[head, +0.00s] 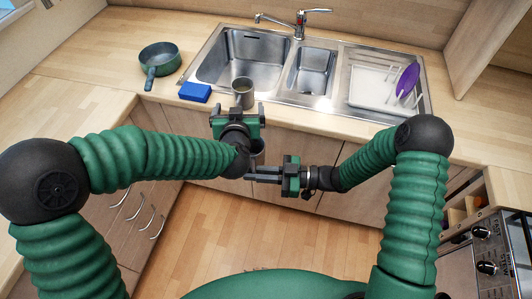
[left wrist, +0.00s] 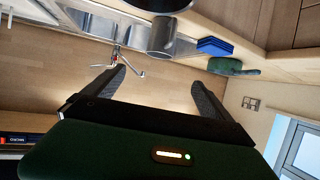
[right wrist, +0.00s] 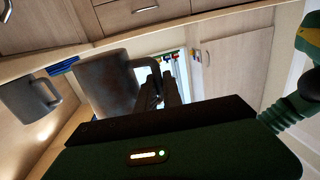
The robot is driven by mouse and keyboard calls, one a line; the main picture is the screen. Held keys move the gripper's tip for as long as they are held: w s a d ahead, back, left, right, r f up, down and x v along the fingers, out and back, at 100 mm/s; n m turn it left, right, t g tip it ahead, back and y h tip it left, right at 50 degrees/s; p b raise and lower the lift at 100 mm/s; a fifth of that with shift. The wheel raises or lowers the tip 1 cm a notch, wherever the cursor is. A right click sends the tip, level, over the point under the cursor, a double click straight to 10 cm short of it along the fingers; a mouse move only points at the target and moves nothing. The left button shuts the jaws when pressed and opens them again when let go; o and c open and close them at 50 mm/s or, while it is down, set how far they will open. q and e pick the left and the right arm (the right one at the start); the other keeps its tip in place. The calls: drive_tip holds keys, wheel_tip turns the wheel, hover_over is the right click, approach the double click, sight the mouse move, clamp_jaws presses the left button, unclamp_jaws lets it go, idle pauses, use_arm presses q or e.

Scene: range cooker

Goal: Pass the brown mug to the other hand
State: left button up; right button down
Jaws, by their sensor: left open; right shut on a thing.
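The brown mug (right wrist: 107,85) shows large in the right wrist view, with its handle between the fingers of my right gripper (right wrist: 157,88). In the head view this mug (head: 258,150) is partly hidden behind my left wrist, in front of the counter. My right gripper (head: 262,175) reaches in from the right and is shut on it. My left gripper (head: 236,113) is just left of and beyond the held mug, pointing toward the sink. In the left wrist view its fingers (left wrist: 158,78) are spread with nothing between them.
A second, grey mug (head: 243,92) stands by the sink's front edge, just beyond my left gripper. A blue sponge (head: 195,92) and a green pan (head: 160,60) lie left of the sink (head: 210,70). A purple plate (head: 407,80) stands in the rack at right.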

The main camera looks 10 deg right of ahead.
use_arm(q)
drive_tip(key=s+d+f+n+g+y, duration=0.2)
drive_tip(key=s+d+n+y, duration=0.1)
drive_tip(key=s+d, duration=0.25)
use_arm(e)
drive_tip(key=shift+d, duration=0.25)
use_arm(q)
drive_tip(key=n+g+y, duration=0.1)
drive_tip(key=n+g, duration=0.1)
drive_tip(key=g, duration=0.1)
approach(253, 148)
drive_tip(key=x, duration=0.7)
drive_tip(key=shift+f, duration=0.15)
drive_tip(key=shift+w+a+f, duration=0.1)
drive_tip(key=shift+w+f, duration=0.05)
drive_tip(key=shift+w, duration=0.05)
drive_tip(key=c, duration=1.7)
drive_tip(key=shift+c, duration=1.2)
use_arm(e)
drive_tip(key=c, duration=1.4)
unclamp_jaws()
